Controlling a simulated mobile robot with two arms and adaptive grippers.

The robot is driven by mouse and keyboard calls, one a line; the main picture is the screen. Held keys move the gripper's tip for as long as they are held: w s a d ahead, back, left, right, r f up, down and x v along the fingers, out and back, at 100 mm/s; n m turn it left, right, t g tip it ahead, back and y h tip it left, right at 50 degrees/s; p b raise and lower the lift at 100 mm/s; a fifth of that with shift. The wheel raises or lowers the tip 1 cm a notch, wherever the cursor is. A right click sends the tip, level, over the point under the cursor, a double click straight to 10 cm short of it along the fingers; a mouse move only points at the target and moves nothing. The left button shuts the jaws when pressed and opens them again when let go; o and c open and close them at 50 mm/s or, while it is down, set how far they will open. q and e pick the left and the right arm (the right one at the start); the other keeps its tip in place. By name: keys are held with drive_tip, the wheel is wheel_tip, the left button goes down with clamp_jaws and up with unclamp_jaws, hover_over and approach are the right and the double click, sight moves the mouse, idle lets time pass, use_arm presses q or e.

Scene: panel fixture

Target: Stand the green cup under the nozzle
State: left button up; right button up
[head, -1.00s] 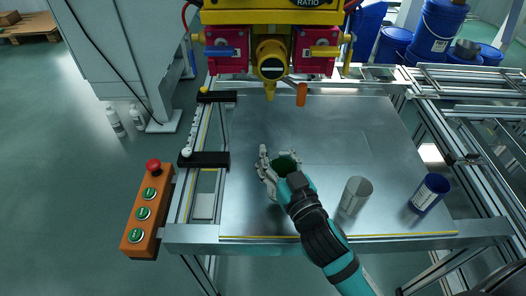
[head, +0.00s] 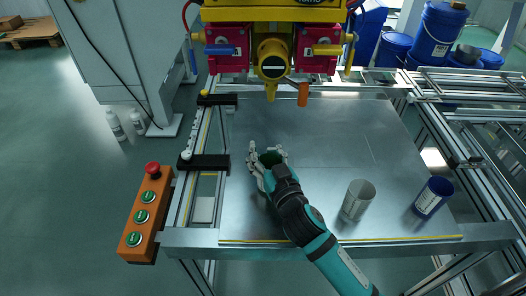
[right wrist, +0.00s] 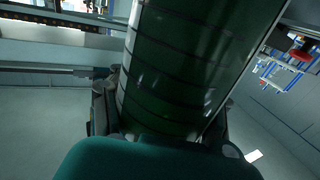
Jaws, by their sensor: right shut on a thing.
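The green cup (head: 270,158) is in my right gripper (head: 266,160) over the left half of the metal panel (head: 330,130); the fingers and hand hide most of it. In the right wrist view the green cup (right wrist: 180,70) fills the middle, between the fingers. My right gripper is shut on it. The yellow nozzle (head: 270,88) hangs from the machine above the panel's back edge, farther back than the cup. I cannot tell whether the cup touches the panel. My left gripper is not in view.
A white cup (head: 357,199) and a blue cup (head: 433,196) stand on the panel at the right. An orange piece (head: 303,95) hangs beside the nozzle. A button box (head: 147,215) and black brackets (head: 203,163) line the left. The panel's back middle is clear.

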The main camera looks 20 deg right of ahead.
sight(270, 165)
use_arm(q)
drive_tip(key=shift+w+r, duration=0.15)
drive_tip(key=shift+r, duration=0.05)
use_arm(e)
drive_tip(key=shift+f, duration=0.15)
drive_tip(key=o, duration=1.4)
drive_tip(key=shift+r, duration=0.2)
drive_tip(key=s, duration=0.4)
drive_tip(key=shift+s+d+f, duration=0.2)
drive_tip(key=shift+d, duration=0.05)
drive_tip(key=s, duration=0.6)
drive_tip(key=shift+s+d, duration=0.2)
drive_tip(key=shift+d, duration=0.15)
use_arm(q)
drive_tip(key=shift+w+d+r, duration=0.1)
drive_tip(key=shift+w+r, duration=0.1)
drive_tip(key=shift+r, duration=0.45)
use_arm(e)
drive_tip(key=shift+s+d+r, duration=0.1)
drive_tip(key=shift+s+r, duration=0.05)
drive_tip(key=shift+s, duration=0.45)
